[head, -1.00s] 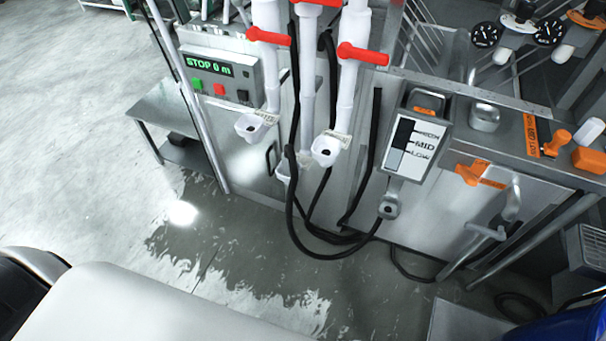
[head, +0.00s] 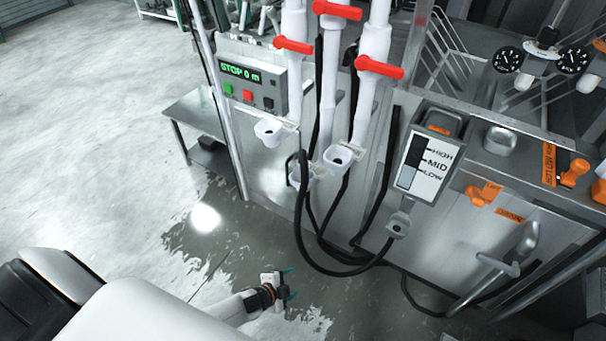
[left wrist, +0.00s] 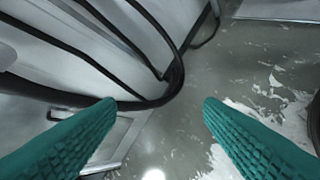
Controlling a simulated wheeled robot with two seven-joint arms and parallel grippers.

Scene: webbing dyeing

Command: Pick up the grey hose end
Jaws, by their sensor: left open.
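A black hose (head: 335,272) hangs in a loop in front of the machine. I cannot tell for sure which part is the grey hose end. My left gripper (head: 289,283) is open and empty, below and left of the loop in the head view. In the left wrist view its teal fingers (left wrist: 160,108) are spread, with black hose (left wrist: 172,85) crossing beyond them. My right gripper is not in view.
White pipes with red valve handles (head: 379,67) stand above the funnels. A control box (head: 252,85) reads "STOP 0 m". A gauge (head: 428,165) marked HIGH, MID and LOW hangs on the machine front. A grey side table (head: 195,108) stands left. The wet floor (head: 205,218) is open.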

